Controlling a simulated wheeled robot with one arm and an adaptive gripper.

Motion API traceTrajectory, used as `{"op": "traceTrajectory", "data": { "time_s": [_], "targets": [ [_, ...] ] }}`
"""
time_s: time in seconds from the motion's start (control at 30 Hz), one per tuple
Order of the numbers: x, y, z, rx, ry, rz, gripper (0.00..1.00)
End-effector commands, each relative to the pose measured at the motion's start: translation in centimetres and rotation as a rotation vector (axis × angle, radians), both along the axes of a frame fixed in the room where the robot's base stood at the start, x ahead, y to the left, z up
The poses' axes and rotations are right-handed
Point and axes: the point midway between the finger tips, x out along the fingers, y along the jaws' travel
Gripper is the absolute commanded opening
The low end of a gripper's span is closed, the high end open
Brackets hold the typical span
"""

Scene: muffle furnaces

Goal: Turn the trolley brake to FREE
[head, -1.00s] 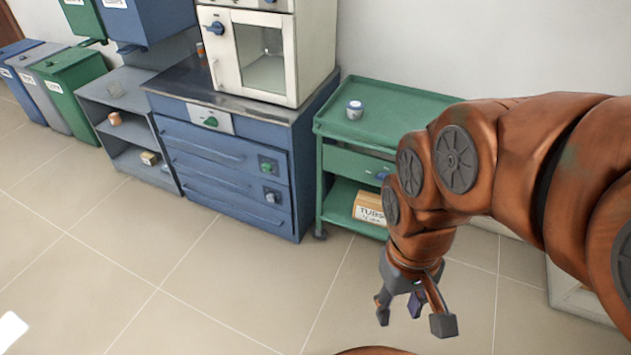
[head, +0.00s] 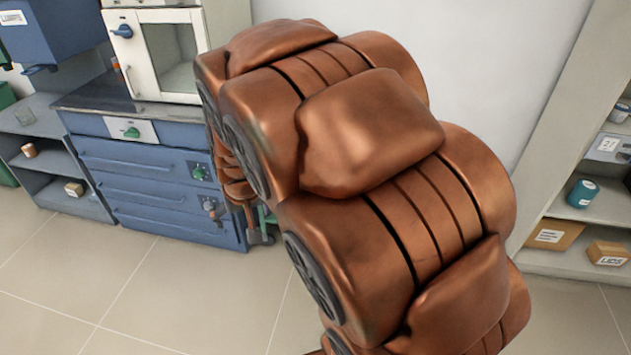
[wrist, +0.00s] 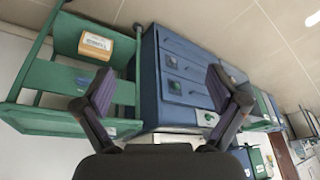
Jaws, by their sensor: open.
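The green trolley (wrist: 45,118) shows upside down at the left of the wrist view. In the head view my arm hides nearly all of it. A small dark blue part on the trolley's front, possibly the brake knob, shows in the wrist view, but its setting cannot be read. My gripper (wrist: 160,82) is open and empty, its two fingers spread wide. Between them in the wrist view is the blue drawer cabinet, some way off, with the trolley to the left. In the head view the gripper is mostly hidden behind my arm.
The blue cabinet (head: 150,180) carries a white furnace (head: 165,55). A cardboard box (wrist: 96,44) lies on the trolley's lower shelf. Grey shelves (head: 65,195) stand at the left and a pale rack (head: 545,150) at the right. The floor in front of the cabinet is clear.

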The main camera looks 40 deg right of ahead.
Motion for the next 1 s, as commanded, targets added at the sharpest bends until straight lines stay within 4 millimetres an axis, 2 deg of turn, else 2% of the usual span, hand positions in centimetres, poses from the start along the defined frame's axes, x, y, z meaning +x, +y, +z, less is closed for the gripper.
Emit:
{"op": "traceTrajectory", "data": {
  "time_s": [0.03,0.2,0.4,0.5,0.77,0.9,1.0],
  "targets": [
    [2.2,-1.6,-2.7,-0.017,-0.042,-0.037,0.96],
    [8.9,-7.2,-6.8,-0.092,-0.207,-0.15,0.96],
    [15.0,-14.6,-11.5,-0.208,-0.389,-0.27,0.96],
    [17.3,-18.5,-13.8,-0.273,-0.475,-0.324,0.96],
    [20.7,-28.0,-19.9,-0.467,-0.688,-0.447,0.96],
    [21.1,-32.5,-23.2,-0.579,-0.791,-0.5,0.96],
    [20.9,-34.9,-25.1,-0.651,-0.852,-0.528,0.96]
  ]
}}
